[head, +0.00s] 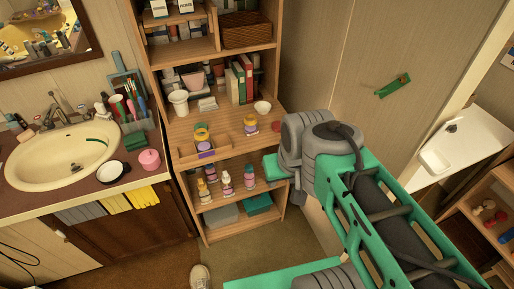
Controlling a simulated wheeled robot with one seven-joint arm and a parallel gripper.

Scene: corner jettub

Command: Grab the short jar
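Two small jars with yellow-orange lids and purplish lower parts stand on the bookcase's middle shelf. The shorter-looking jar (250,124) is on the right, close to my arm, and the taller-looking jar (201,133) is on the left behind a low wooden front piece. A squat pink lidded container (149,160) sits on the sink counter. I cannot tell for sure which one is the short jar. My green and grey arm reaches in from the right, with its grey joint right of the shelves. My gripper's fingers do not show.
The wooden bookcase (218,169) holds several bottles on a lower shelf, with books, a white cup (179,102) and a white bowl (262,107) above. A sink (62,155) is at left. A shoe (200,277) lies on the floor before the bookcase.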

